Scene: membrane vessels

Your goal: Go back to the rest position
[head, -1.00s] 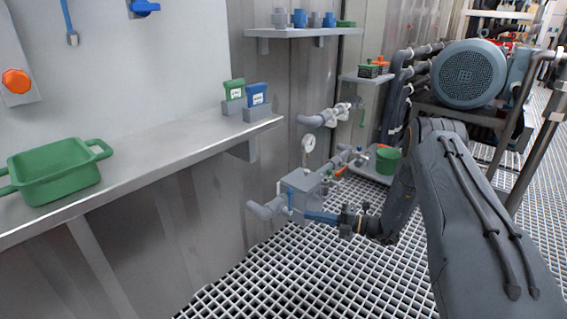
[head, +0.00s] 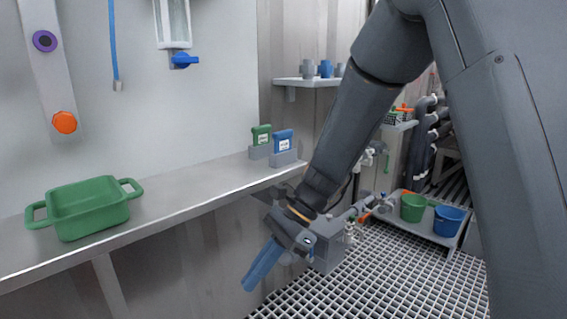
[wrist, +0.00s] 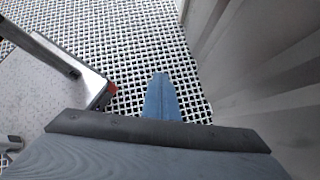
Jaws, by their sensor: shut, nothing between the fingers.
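My gripper (head: 262,266) hangs below and in front of the shelf edge in the head view, its blue fingers pointing down and to the left. The fingers are together with nothing between them. In the wrist view the blue fingers (wrist: 161,98) point out over the floor grating, clear of any object. My dark arm comes down from the upper right and hides part of the grey box and pipework behind it.
The metal shelf (head: 170,202) holds a green tub (head: 88,207), a green pack (head: 261,136) and a blue pack (head: 283,140). A green bucket (head: 412,208) and a blue bucket (head: 449,220) stand on a low platform at right. The grating (head: 395,275) below is open.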

